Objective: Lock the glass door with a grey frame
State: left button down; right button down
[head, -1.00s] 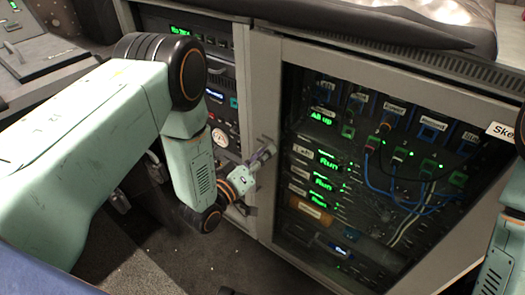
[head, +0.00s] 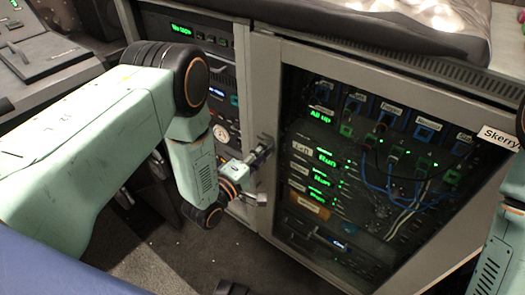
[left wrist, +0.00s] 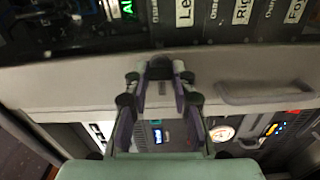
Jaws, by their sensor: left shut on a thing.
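The glass door with a grey frame (head: 355,80) looks closed across the rack; its frame also shows in the left wrist view (left wrist: 60,92). My left gripper (head: 262,153) is at the left upright of this frame. In the left wrist view, my left gripper (left wrist: 160,82) has its fingers around a small grey latch (left wrist: 160,68) on the frame. It is shut on this latch, which the fingers largely hide; I cannot tell which way it is turned. My right gripper is out of view; only part of that arm shows at the right edge.
A grey pull handle (left wrist: 265,92) sits on the frame beside the gripper. Behind the glass are lit units and cables (head: 400,175). A neighbouring panel with a gauge (head: 221,134) stands to the left. A dark padded thing (head: 400,25) lies on top. Floor (head: 150,260) shows below.

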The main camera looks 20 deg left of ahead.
pick_arm(q)
jog(key=shift+n, duration=0.4)
jog(key=c, duration=1.1)
grip_release()
jog(key=v, duration=1.2)
